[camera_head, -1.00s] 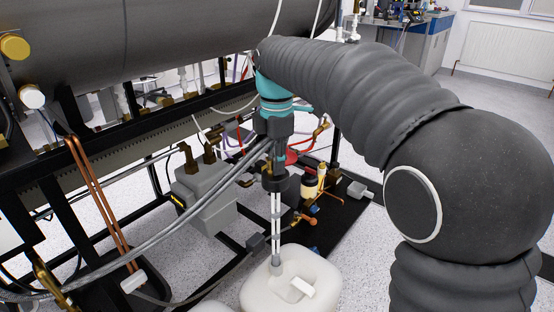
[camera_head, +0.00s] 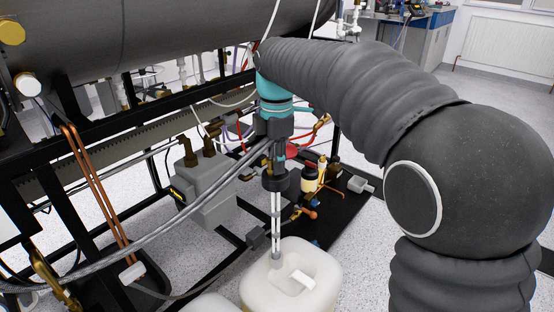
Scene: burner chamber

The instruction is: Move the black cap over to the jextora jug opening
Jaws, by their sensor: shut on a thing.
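The black cap (camera_head: 276,181) is in my gripper (camera_head: 276,168), which is shut on it, in the head view. Two pale tubes (camera_head: 276,218) hang straight down from the cap, with a small grey end piece (camera_head: 276,256) at the bottom. The white jug (camera_head: 316,270) with a moulded handle stands below, at the bottom middle. The grey end piece is at the jug's top left, where the opening seems to be. Whether it is inside the opening or just in front of it I cannot tell. The cap is well above the jug.
Braided hoses (camera_head: 150,252) run from the cap area to the lower left. A second white container (camera_head: 212,305) shows at the bottom edge. A grey box (camera_head: 205,190) and black frame stand behind. Brass fittings (camera_head: 310,212) are right of the tubes.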

